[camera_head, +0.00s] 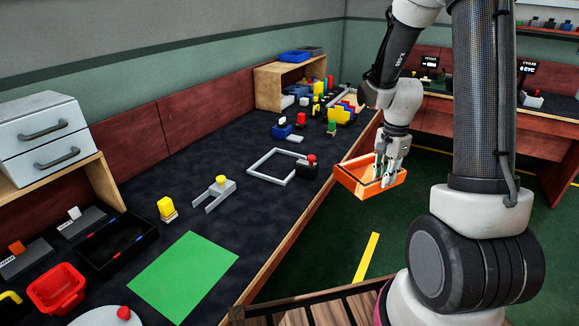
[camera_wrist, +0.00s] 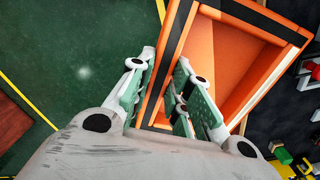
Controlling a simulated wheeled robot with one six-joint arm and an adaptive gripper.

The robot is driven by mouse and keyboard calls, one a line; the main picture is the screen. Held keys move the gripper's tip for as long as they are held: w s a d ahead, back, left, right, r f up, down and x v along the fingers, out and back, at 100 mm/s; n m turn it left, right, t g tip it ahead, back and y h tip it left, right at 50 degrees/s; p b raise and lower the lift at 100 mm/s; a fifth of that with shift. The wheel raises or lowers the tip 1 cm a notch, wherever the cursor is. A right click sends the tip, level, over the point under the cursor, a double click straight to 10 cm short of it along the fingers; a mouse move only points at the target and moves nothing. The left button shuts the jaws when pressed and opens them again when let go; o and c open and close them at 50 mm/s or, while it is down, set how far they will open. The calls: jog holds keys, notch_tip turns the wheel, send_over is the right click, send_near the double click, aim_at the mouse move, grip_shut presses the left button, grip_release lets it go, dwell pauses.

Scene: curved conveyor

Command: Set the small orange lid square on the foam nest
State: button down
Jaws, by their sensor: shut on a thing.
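The orange lid (camera_head: 358,180) looks like a shallow open box with raised walls and a dark stripe along its rim. It hangs in the air past the table's right edge, over the green floor. My gripper (camera_head: 384,177) is shut on one of its walls. In the wrist view the orange lid (camera_wrist: 248,57) shows its hollow inside, and my gripper's fingers (camera_wrist: 167,88) lie on either side of the striped wall. The lid looks somewhat tilted. I cannot pick out a foam nest for certain in either view.
The dark table (camera_head: 225,226) carries a green mat (camera_head: 183,274), a grey square frame (camera_head: 258,165), a black tray (camera_head: 96,262) and a red bin (camera_head: 57,290). Several small coloured parts crowd its far end. A wooden-edged surface (camera_head: 335,308) lies in front.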

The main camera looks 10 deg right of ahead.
aim_at(360, 174)
jog(key=shift+w+r+n, duration=0.1)
jog(key=shift+w+n, duration=0.2)
jog(key=shift+n, duration=0.9)
jog(key=n, duration=0.1)
jog(key=w+n, duration=0.2)
jog(key=n, duration=0.1)
jog(key=shift+w+a, duration=0.2)
jog(key=shift+a, duration=0.05)
jog(key=w+a+n, duration=0.1)
jog(key=w+a+f+n, duration=0.1)
jog(key=n, duration=0.1)
jog(key=w+a+f+n, duration=0.1)
jog(key=a+n, duration=0.1)
jog(key=shift+w, duration=0.25)
jog(key=w+a+f+n, duration=0.1)
jog(key=a+f+n, duration=0.2)
jog(key=a, duration=0.5)
jog(key=shift+w+a+f, duration=0.35)
jog(key=shift+f, duration=0.15)
